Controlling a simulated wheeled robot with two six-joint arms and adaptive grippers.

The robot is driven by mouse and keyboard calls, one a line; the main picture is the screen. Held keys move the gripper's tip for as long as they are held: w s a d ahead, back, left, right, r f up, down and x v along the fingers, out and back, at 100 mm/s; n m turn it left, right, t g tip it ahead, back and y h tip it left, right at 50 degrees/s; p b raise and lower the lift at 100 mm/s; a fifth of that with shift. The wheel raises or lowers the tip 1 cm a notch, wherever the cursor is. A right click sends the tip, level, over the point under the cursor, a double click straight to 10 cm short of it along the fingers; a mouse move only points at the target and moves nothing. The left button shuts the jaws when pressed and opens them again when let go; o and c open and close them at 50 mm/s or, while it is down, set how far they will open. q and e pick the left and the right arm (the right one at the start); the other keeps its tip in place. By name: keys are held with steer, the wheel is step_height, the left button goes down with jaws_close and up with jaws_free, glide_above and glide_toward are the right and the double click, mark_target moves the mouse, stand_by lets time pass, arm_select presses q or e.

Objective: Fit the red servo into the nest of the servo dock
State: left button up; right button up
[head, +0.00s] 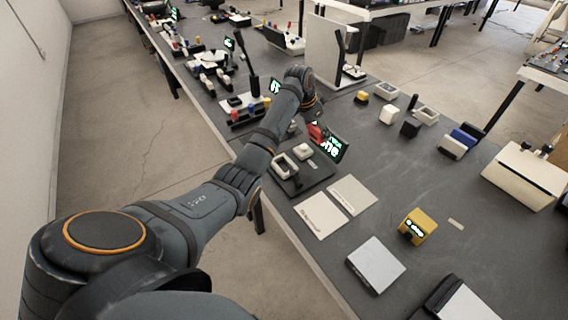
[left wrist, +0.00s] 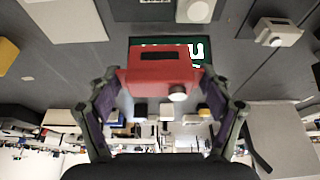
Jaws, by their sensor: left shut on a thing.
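The red servo (head: 316,133) hangs in my left gripper (head: 313,118) above the bench, beside a black display with green text (head: 331,148). In the left wrist view the servo (left wrist: 160,72) shows a dark slot and a pale round knob, and the two fingers (left wrist: 160,98) are shut on its sides. The servo dock (head: 302,178) appears to be the dark base with an open pale frame, the nest (head: 285,165), and a pale block. The servo is apart from the nest, beyond it in the head view. My right gripper is out of view.
Two pale flat plates (head: 320,215) lie in front of the dock. A yellow cube with a display (head: 417,227) and a grey box (head: 375,264) stand nearer. Small white and black blocks (head: 410,129) stand to the right. A tall pale panel (head: 323,50) rises behind my gripper.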

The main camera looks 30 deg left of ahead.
arm_select(q)
steer(key=s+a+f+p, duration=0.1)
steer(key=s+a+f, duration=0.2)
steer(key=s+a+f+p, duration=0.1)
steer(key=s+a+f, duration=0.3)
steer(key=shift+s+f+p, duration=0.15)
steer(key=shift+s+p, duration=0.15)
steer(key=shift+p, duration=0.05)
steer(key=f, duration=0.2)
steer(key=s+f+p, duration=0.1)
steer(key=f, duration=0.1)
steer(key=shift+a, duration=0.35)
steer(key=shift+w+f, duration=0.15)
steer(key=shift+f, duration=0.05)
steer(key=o, duration=1.2)
steer(key=shift+r, duration=0.1)
steer(key=v, duration=1.2)
